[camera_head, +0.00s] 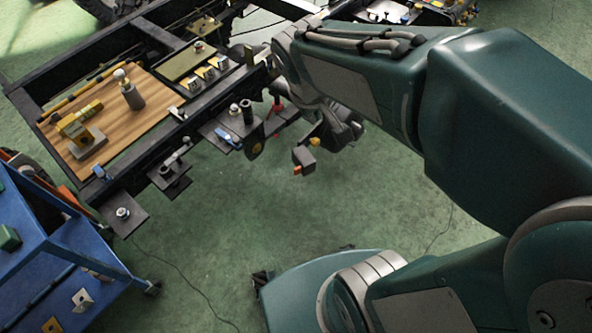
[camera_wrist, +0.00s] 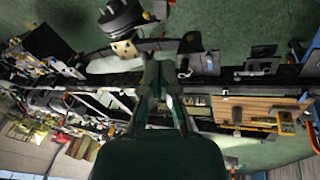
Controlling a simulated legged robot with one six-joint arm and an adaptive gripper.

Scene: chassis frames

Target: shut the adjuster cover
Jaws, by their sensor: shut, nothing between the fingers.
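My gripper (camera_wrist: 160,65) shows in the wrist view as two dark green fingers, shut and empty, in front of the dark chassis rail. In the head view my forearm covers the rail's right part, and I cannot make out the fingertips there. A dark rounded unit (camera_wrist: 121,17) with a tan plate (camera_wrist: 125,48) is beyond and left of the fingertips in the wrist view, apart from them as far as I can tell. It seems to be the dark unit with orange bits (camera_head: 335,132) below my wrist in the head view. I cannot tell which part is the adjuster cover.
A wooden board (camera_head: 110,115) with a yellow tool (camera_head: 77,127) and a grey cylinder (camera_head: 132,95) lies on the chassis frame. Brackets (camera_head: 127,212) stick out along the near rail. A blue cart (camera_head: 75,243) stands at lower left.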

